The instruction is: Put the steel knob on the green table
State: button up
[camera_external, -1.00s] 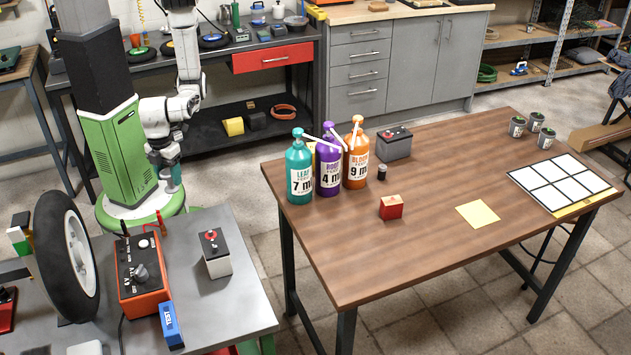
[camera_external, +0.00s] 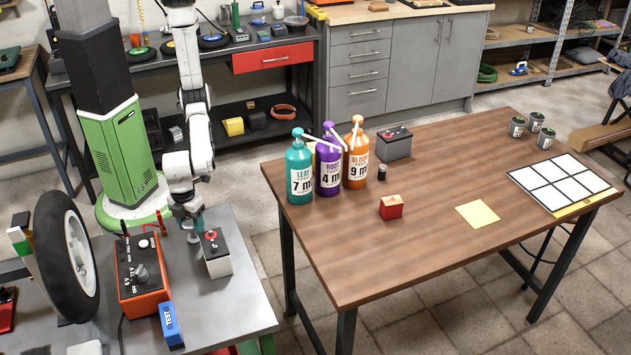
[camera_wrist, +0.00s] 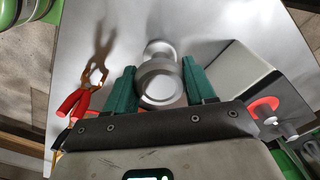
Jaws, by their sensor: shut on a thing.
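The steel knob (camera_wrist: 161,82) is a round, grey-silver piece between the two teal fingers of my gripper (camera_wrist: 161,88) in the wrist view. The gripper is shut on it. In the external view my gripper (camera_external: 190,224) is low over the grey-topped table (camera_external: 228,304), just left of a black-and-white battery. I cannot tell whether the knob touches the tabletop. No green tabletop shows; some green shows below this table's front edge.
The battery (camera_external: 215,255) stands close right of my gripper. Red-handled clamps (camera_wrist: 78,103) lie left. An orange charger box (camera_external: 142,272), a blue box (camera_external: 171,324) and a wheel (camera_external: 68,255) also occupy this table. Its front right is clear. A wooden table (camera_external: 420,240) stands to the right.

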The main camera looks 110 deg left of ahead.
aim_at(190, 222)
jog(key=shift+f, duration=0.2)
jog(key=shift+f, duration=0.15)
jog(key=o, duration=1.2)
notch_tip(190, 222, up, 12)
jog(key=shift+w+a+n+t, duration=0.15)
jog(key=shift+w+a+n, duration=0.9)
jog(key=shift+a+n, duration=2.1)
jog(key=shift+w+a+n+t, duration=0.2)
jog(key=shift+w+a+n, duration=0.85)
jog(key=shift+a+n, duration=2.1)
jog(key=shift+w+a+n+t, duration=0.15)
jog(key=shift+w+a+n, duration=0.9)
jog(key=shift+a+n, duration=2.1)
